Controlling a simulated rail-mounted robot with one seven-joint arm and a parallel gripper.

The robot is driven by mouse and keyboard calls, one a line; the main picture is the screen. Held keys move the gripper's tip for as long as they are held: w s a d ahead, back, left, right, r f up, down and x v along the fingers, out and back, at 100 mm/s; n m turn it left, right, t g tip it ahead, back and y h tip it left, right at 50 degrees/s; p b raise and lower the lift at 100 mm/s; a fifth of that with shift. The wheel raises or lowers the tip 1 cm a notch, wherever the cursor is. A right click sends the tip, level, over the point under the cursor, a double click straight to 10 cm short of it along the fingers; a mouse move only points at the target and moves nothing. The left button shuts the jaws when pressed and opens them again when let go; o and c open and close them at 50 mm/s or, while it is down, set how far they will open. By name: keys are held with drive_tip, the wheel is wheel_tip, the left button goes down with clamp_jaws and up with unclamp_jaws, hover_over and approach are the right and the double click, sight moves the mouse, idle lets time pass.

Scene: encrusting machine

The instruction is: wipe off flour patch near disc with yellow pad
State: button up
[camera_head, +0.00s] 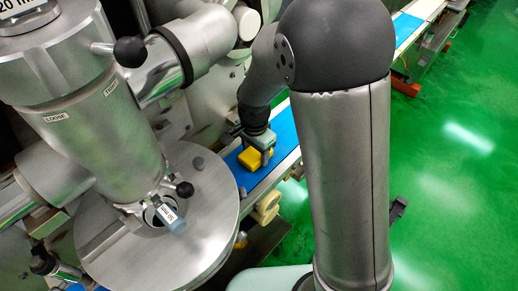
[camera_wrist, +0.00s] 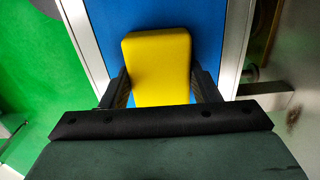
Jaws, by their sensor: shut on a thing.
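The yellow pad (camera_head: 254,158) is held in my gripper (camera_head: 260,150) over the blue belt, to the right of the disc. In the wrist view the yellow pad (camera_wrist: 158,66) sits between the two dark fingers of my gripper (camera_wrist: 158,88), which are shut on its sides. I cannot tell whether the pad touches the belt. The large round steel disc (camera_head: 215,220) lies at the lower left in the head view. No flour patch can be made out in either view.
The blue conveyor belt (camera_head: 284,130) runs past the disc, with a pale metal edge. The encrusting machine's steel cylinder (camera_head: 95,110) and black-knobbed levers (camera_head: 130,52) stand at left. Green floor (camera_head: 460,200) is open at right.

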sight(279, 134)
drive_tip(key=shift+w+a, duration=0.35)
drive_tip(key=shift+w, duration=0.1)
drive_tip(key=shift+w+d, duration=4)
drive_tip(key=shift+d, duration=0.15)
drive_tip(key=shift+w+d, duration=0.1)
drive_tip(key=shift+d, duration=0.05)
drive_tip(key=shift+s+a+f, duration=0.15)
drive_tip(key=shift+s+a, duration=1.55)
drive_tip(key=shift+a, duration=0.05)
drive_tip(key=shift+s+a+r+p, duration=0.15)
drive_tip(key=shift+s+a+p, duration=0.1)
drive_tip(key=shift+s+a, duration=1)
drive_tip(key=shift+s+a+r+p, duration=0.1)
drive_tip(key=shift+s+a+p, duration=0.15)
drive_tip(key=shift+s+a, duration=0.95)
drive_tip(key=shift+r, duration=0.1)
wheel_tip(279, 134, up, 6)
drive_tip(key=p, duration=0.4)
drive_tip(key=shift+w+p, duration=0.1)
drive_tip(key=shift+p, duration=0.3)
